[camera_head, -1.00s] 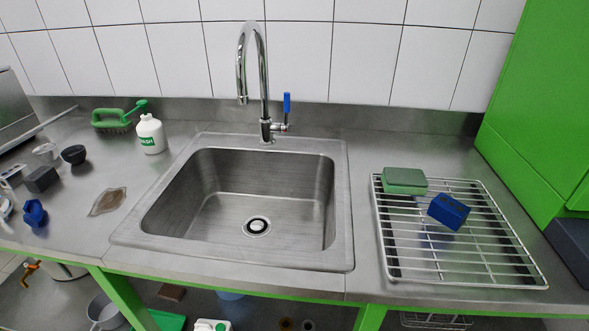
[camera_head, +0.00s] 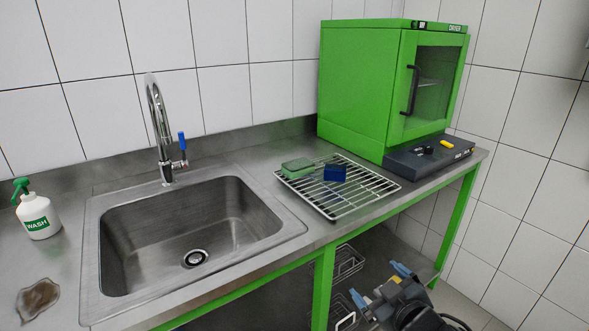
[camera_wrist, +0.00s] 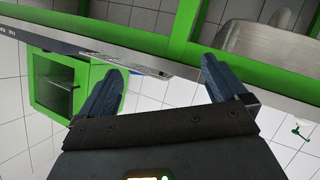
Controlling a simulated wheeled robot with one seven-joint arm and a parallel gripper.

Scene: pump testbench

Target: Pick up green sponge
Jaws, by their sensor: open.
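The green sponge (camera_head: 297,168) lies flat on the back left part of the wire drying rack (camera_head: 347,210), right of the sink. A blue sponge (camera_head: 335,173) rests on the same rack, just right of the green one. In the wrist view my gripper (camera_wrist: 168,75) is open, with its two dark blue fingers apart and nothing between them. It is away from the green sponge, which I cannot make out in the wrist view.
The sink (camera_head: 190,235) and its tap (camera_head: 162,130) are left of the rack. A green dryer (camera_head: 365,90) with a dark base (camera_head: 425,155) stands behind and right of it. A wash bottle (camera_head: 38,215) stands at the far left. Wire baskets (camera_head: 345,262) are below the counter.

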